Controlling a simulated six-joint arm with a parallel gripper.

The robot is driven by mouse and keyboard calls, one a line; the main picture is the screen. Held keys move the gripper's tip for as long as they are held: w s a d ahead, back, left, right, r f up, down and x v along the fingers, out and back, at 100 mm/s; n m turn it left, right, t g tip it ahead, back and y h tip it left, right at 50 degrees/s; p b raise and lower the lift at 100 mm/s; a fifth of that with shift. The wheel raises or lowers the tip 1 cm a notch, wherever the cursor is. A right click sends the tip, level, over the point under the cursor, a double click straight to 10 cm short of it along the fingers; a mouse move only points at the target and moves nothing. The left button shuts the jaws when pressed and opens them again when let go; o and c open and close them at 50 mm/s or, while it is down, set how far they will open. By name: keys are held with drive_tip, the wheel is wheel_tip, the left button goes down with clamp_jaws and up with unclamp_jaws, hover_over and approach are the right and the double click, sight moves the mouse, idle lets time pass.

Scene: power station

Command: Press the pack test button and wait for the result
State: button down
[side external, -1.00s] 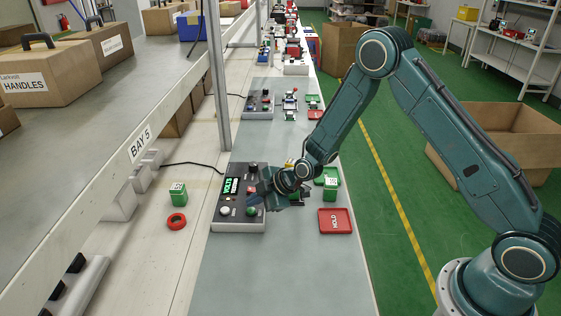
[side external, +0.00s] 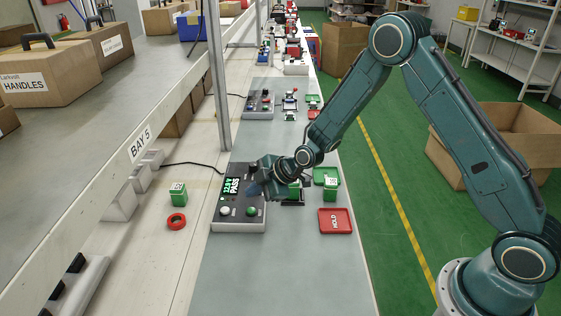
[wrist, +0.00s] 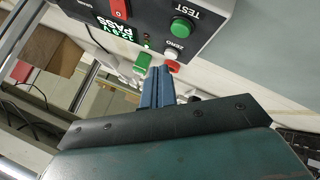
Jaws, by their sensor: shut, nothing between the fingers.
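The grey tester (side external: 240,222) stands on the bench, its screen (side external: 232,186) lit green with a voltage line and PASS. PASS also shows on the screen in the wrist view (wrist: 112,28). Its green TEST button (wrist: 182,28) and white ZERO button (wrist: 174,55) are clear of my fingers; the green button also shows in the side view (side external: 252,211). My gripper (side external: 257,189) is shut and empty, above the tester; its blue fingers (wrist: 157,71) are together. A green pack (side external: 293,193) sits in a dark cradle (side external: 292,203) beside the tester, partly hidden by my gripper.
A green tray (side external: 326,174) and a red HOLD tray (side external: 336,221) lie right of the tester, with a green pack (side external: 331,184) at the green tray. Another green pack (side external: 179,194) and a red ring (side external: 177,221) are at left. The near mat is clear.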

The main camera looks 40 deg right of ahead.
drive_tip(key=shift+r, duration=0.85)
drive_tip(key=s+d+r+m+g+h, duration=0.1)
drive_tip(key=s+d+r+m, duration=0.15)
drive_tip(key=s+r, duration=0.65)
drive_tip(key=s+d+r+m+h, duration=0.15)
drive_tip(key=s+r+m, duration=0.25)
drive_tip(key=s+r, duration=0.5)
drive_tip(key=s+d+r+m+h, duration=0.1)
drive_tip(key=s+d+r+m, duration=0.1)
drive_tip(key=s, duration=0.7)
drive_tip(key=s+d+r+m+g, duration=0.1)
drive_tip(key=s+r+m, duration=0.3)
drive_tip(key=s, duration=0.6)
drive_tip(key=shift+s+d+m+g+h, duration=0.2)
drive_tip(key=shift+d+m+g+h, duration=0.15)
drive_tip(key=shift+d+m, duration=0.45)
